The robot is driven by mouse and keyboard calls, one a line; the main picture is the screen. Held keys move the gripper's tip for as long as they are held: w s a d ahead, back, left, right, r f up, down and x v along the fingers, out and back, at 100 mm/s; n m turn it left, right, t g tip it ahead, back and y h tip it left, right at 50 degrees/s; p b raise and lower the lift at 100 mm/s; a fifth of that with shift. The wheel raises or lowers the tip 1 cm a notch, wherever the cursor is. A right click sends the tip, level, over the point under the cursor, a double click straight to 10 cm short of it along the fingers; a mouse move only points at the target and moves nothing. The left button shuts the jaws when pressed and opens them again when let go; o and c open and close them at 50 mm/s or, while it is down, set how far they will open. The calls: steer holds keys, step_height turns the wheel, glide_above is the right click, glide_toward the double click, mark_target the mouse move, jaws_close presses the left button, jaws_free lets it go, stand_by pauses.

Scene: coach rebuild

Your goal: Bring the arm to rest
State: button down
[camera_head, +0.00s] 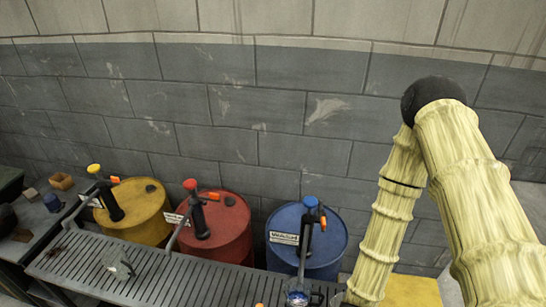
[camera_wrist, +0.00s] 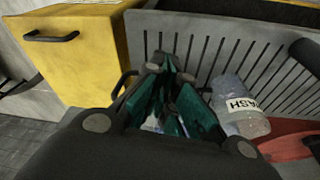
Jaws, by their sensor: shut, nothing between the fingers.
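My arm (camera_head: 395,190), in a pale yellow ribbed sleeve, rises at the right of the head view to a dark elbow and bends down again. Its lower end leaves the bottom of that view, so my gripper is hidden there. In the wrist view my gripper (camera_wrist: 170,92) shows dark knuckles and green fingers drawn together, with nothing held between them. It points toward a grey slatted surface (camera_wrist: 225,58). A clear container with a "WASH" label (camera_wrist: 240,108) is just right of the fingers; I cannot tell whether they touch.
Yellow (camera_head: 140,215), red (camera_head: 225,235) and blue (camera_head: 325,245) drums with pumps stand along the block wall behind a slatted bench (camera_head: 165,280). A clear vessel (camera_head: 117,263) stands on the bench. A yellow cabinet (camera_wrist: 85,60) with black handles is left of my gripper.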

steer(key=s+d+f+n+g+y, duration=0.15)
steer(key=s+n, duration=0.35)
steer(key=s, duration=0.8)
step_height(320, 180, down, 15)
steer(key=b, duration=1.5)
steer(key=shift+w+a+f+g, duration=0.15)
steer(key=shift+w+a+g, duration=0.1)
steer(key=shift+g, duration=0.1)
stand_by(0.4)
